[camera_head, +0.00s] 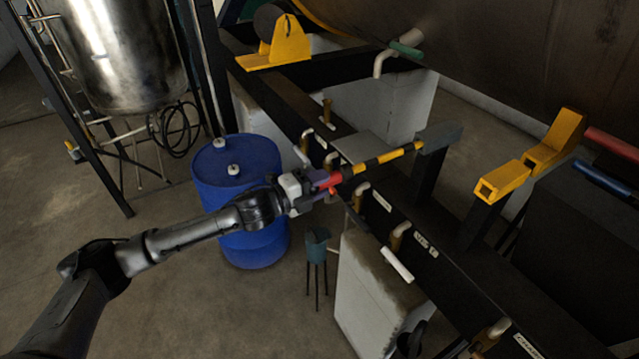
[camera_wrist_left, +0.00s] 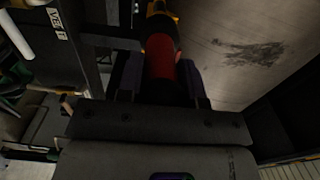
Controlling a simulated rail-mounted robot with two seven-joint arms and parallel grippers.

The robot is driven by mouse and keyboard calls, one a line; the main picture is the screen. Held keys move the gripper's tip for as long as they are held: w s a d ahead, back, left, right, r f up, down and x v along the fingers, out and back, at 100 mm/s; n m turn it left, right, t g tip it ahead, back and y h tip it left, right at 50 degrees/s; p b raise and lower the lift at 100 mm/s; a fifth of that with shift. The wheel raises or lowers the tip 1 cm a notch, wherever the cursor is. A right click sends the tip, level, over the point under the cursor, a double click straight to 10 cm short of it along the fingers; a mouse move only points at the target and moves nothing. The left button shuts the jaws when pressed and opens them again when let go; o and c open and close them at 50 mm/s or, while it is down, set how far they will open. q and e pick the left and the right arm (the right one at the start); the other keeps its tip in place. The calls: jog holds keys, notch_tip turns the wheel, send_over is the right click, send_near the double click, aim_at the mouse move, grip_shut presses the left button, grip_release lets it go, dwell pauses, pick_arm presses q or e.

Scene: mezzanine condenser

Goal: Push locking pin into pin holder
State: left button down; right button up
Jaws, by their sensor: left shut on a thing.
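My left gripper (camera_head: 324,183) reaches in from the left and is shut on the red end of a rod (camera_head: 375,163) with yellow and black bands. I take this rod for the locking pin. It runs to the upper right, and its far end meets or overlaps a dark grey block (camera_head: 440,137) on a post. I cannot tell whether it is inside the block, or whether the block is the pin holder. In the left wrist view the red part of the rod (camera_wrist_left: 160,57) lies between my dark fingers (camera_wrist_left: 160,85). My right gripper is not in view.
A long black beam (camera_head: 455,262) with several bent handles and labels runs below the rod. Yellow brackets (camera_head: 503,181) stand at the right and a yellow stand (camera_head: 280,48) at the back. A blue drum (camera_head: 238,175) stands behind my left forearm. Floor at lower left is clear.

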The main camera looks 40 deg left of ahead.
aim_at(363, 164)
pick_arm(q)
jog(key=shift+w+r, duration=0.15)
jog(key=shift+w+d+p, duration=0.25)
jog(key=shift+w+p, duration=0.2)
jog(key=shift+w, duration=0.15)
jog(key=shift+p+x, duration=0.65)
jog(key=shift+x, duration=0.95)
jog(key=shift+p+x, duration=0.45)
jog(key=shift+x, duration=3)
jog(key=shift+w+d, duration=0.15)
jog(key=shift+w+d, duration=0.1)
jog(key=shift+w, duration=0.1)
